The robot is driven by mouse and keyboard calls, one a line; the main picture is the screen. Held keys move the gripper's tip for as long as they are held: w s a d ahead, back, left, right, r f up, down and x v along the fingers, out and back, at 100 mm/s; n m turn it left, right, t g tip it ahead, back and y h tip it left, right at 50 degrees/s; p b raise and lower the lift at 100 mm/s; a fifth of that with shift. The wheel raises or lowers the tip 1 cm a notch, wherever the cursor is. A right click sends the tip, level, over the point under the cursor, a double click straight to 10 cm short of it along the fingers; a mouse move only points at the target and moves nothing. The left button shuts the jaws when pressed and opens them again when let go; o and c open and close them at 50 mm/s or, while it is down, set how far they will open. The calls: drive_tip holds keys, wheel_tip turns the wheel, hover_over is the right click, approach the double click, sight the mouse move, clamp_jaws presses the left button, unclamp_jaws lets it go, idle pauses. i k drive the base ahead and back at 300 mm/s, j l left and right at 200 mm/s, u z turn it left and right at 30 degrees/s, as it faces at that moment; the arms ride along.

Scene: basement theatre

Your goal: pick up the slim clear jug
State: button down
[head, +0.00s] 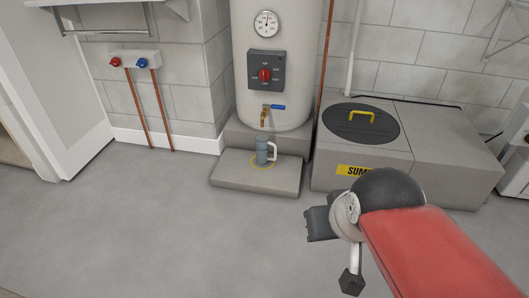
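The slim clear jug (262,153) stands upright on a low grey slab, below the tap of a tall tank. It looks bluish and see-through, with a pale handle on its right side.
The brass tap (264,116) with a blue lever hangs just above the jug. The tank (252,80) stands behind on a plinth. A grey sump box (433,162) with a round black lid is to the right. The floor (150,225) in front and left is clear.

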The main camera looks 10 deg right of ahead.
sight(262, 142)
drive_tip(key=i+l+u, duration=0.1)
drive_tip(key=i+u, duration=0.25)
drive_tip(key=i+l+u, duration=0.15)
drive_tip(key=i+u, duration=0.2)
drive_tip(key=i+l+u, duration=0.35)
drive_tip(key=k+j, duration=0.05)
drive_tip(key=j, duration=0.05)
